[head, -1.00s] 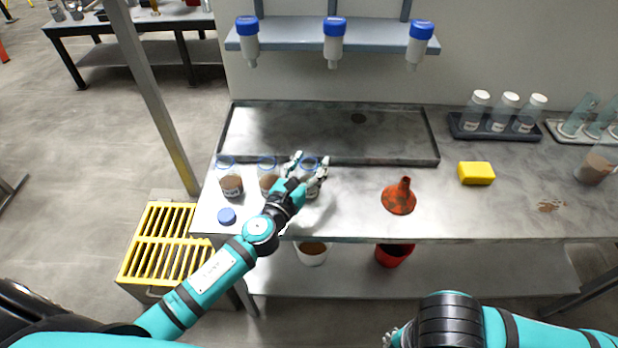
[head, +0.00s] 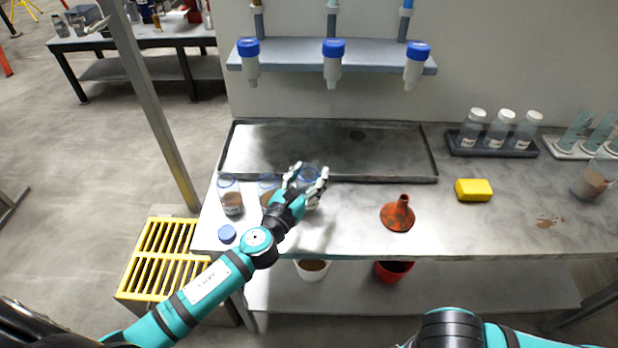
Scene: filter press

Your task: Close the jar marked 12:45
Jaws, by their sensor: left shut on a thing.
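Three clear jars with brown contents stand in a row at the left of the bench: a left jar (head: 231,200), a middle jar (head: 268,185) and a right jar (head: 308,175). Their tops look open. Any time marks on their labels are too small to read. My left gripper (head: 308,180) is shut on the right jar, with a finger on each side. The gripper hides much of this jar, and my wrist covers part of the middle jar. A blue lid (head: 227,234) lies on the bench in front of the left jar. My right gripper is out of view.
A shallow metal tray (head: 330,127) lies behind the jars. An orange funnel (head: 398,214) and a yellow sponge (head: 474,190) stand to the right. Capped bottles hang from a shelf (head: 290,62) above. The bench is clear between jars and funnel.

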